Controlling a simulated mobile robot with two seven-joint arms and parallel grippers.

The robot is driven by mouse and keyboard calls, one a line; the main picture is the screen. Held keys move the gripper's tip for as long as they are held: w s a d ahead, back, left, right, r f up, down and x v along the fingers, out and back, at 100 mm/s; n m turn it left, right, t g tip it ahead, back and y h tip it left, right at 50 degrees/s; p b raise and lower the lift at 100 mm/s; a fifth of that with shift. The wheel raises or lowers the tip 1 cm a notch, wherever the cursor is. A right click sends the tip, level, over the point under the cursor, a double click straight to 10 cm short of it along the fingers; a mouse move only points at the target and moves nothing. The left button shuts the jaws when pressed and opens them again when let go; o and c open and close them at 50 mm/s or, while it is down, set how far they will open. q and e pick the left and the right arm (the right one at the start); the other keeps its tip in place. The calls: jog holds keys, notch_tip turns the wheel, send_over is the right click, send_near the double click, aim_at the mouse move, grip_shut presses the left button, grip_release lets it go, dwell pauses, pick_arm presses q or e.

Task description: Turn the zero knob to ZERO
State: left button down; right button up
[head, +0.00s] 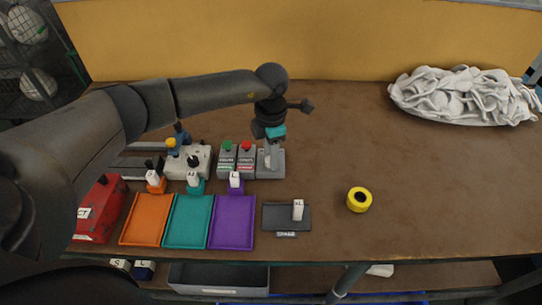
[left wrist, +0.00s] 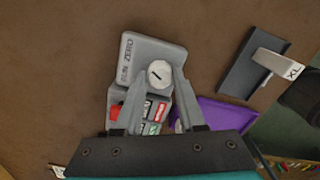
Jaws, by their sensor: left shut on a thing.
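The zero knob (left wrist: 160,74) is a round white knob with a short dark slanted mark, on a grey box (left wrist: 148,48) lettered RUN and ZERO. My left gripper (left wrist: 158,80) is shut on the knob, one finger on each side, in the left wrist view. I cannot tell for sure which word the mark points to. In the head view my left gripper (head: 270,152) comes down onto the grey box (head: 277,168), hiding the knob. My right gripper is not in view.
Boxes with a green button (head: 227,146) and a red button (head: 246,146) stand just left of the grey box. Orange (head: 145,235), teal (head: 187,236) and purple (head: 231,237) trays lie in front. A yellow roll (head: 359,199) lies right; white fabric (head: 463,96) is piled behind.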

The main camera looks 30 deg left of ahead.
pick_arm(q)
jog(key=shift+m+b, duration=0.35)
jog(key=shift+m, duration=1.15)
jog(key=shift+r, duration=0.1)
jog(key=c, duration=0.5)
grip_release()
notch_tip(320, 180, up, 15)
jog(key=p, duration=0.2)
